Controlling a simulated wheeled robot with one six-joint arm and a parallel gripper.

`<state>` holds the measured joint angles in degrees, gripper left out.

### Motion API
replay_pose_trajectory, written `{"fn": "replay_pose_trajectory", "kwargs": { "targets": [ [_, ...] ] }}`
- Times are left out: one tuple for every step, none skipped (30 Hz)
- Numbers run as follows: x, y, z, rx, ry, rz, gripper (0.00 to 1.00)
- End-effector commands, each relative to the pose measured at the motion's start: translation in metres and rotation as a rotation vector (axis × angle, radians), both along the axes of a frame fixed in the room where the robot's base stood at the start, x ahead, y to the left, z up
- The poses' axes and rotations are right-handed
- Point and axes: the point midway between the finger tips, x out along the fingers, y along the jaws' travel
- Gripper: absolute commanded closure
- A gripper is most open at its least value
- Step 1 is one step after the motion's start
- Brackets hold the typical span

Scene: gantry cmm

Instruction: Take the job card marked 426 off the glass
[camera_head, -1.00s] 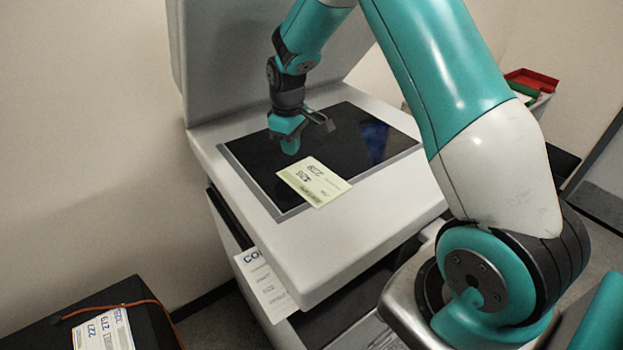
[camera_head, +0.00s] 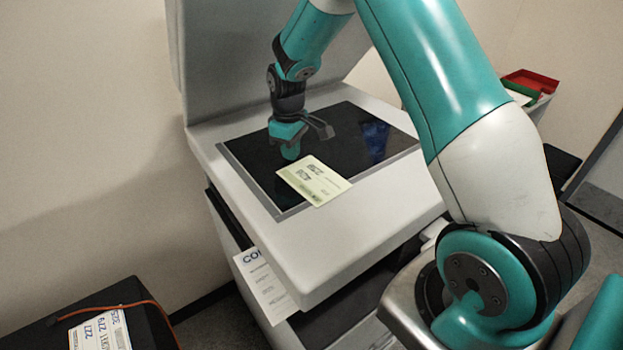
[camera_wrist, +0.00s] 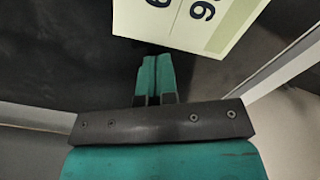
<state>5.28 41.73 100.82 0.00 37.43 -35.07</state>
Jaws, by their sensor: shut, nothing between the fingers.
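A pale yellow-green card (camera_head: 322,187) lies on the dark scanner glass (camera_head: 262,165), its near corner over the glass's front border onto the pale frame. Its print is too blurred to read in the head view. In the wrist view, the card (camera_wrist: 215,22) is cut off by the top edge and shows large digits, one like a 6 or 9; the full number is not visible. My gripper (camera_head: 291,154) points down over the glass, just behind and left of the card. In the wrist view its fingers (camera_wrist: 156,62) are together and empty, their tips just below the card's edge.
The machine's raised lid (camera_head: 225,60) stands behind the glass. A printed sheet (camera_head: 265,285) hangs on the machine's front. A dark case (camera_head: 40,335) with a labelled card (camera_head: 100,332) and an orange cord is at lower left. Red and green trays (camera_head: 530,82) stand at the far right.

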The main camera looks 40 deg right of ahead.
Motion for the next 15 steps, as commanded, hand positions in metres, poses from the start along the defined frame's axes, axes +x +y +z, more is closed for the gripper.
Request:
{"fn": "replay_pose_trajectory", "kwargs": {
  "targets": [
    [0.0,0.0,-0.002,0.0,0.0,0.0,1.0],
    [0.0,0.0,-0.003,0.0,0.0,0.0,1.0],
    [0.0,0.0,-0.003,0.0,0.0,0.0,1.0],
    [0.0,0.0,-0.002,0.0,0.0,0.0,1.0],
    [0.0,0.0,-0.002,0.0,0.0,0.0,1.0],
    [-0.001,0.0,-0.002,0.0,0.0,0.0,1.0],
    [-0.002,0.0,-0.002,0.0,0.001,0.0,1.0],
    [-0.003,0.0,-0.002,0.0,0.001,0.0,1.0],
    [-0.005,0.0,-0.002,0.0,0.002,0.0,1.0],
    [-0.007,0.0,-0.002,0.0,0.002,0.0,1.0],
    [-0.008,0.0,-0.002,0.0,0.002,0.0,1.0],
    [-0.01,0.0,-0.002,0.0,0.001,0.0,1.0],
    [-0.012,0.0,-0.002,0.0,0.001,0.0,1.0],
    [-0.013,0.0,-0.002,0.0,0.001,0.0,1.0],
    [-0.015,0.0,-0.002,0.0,0.001,-0.001,1.0]
  ]
}}
